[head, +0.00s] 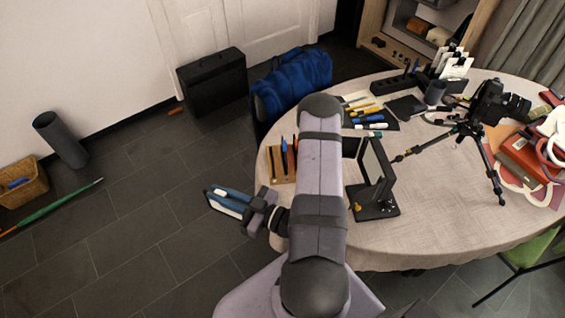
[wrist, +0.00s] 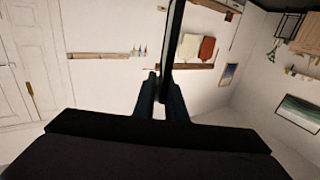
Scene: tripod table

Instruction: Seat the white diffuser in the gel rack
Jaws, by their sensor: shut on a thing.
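My gripper (head: 262,207) is out past the left edge of the round table, above the dark floor. It is shut on a thin flat panel with a white face, apparently the white diffuser (head: 224,205). In the wrist view the two dark fingers (wrist: 161,97) pinch the panel, which is seen nearly edge-on as a dark strip (wrist: 173,40). The gel rack (head: 276,168) is a small wooden block near the table's left edge, with blue and dark upright pieces in it. The held panel is apart from the rack. My arm stands just right of the rack.
A black stand with an upright framed panel (head: 375,178) stands right of my arm. A camera on a tripod (head: 487,115) is farther right. Pens lie on a dark mat (head: 372,116) at the back.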

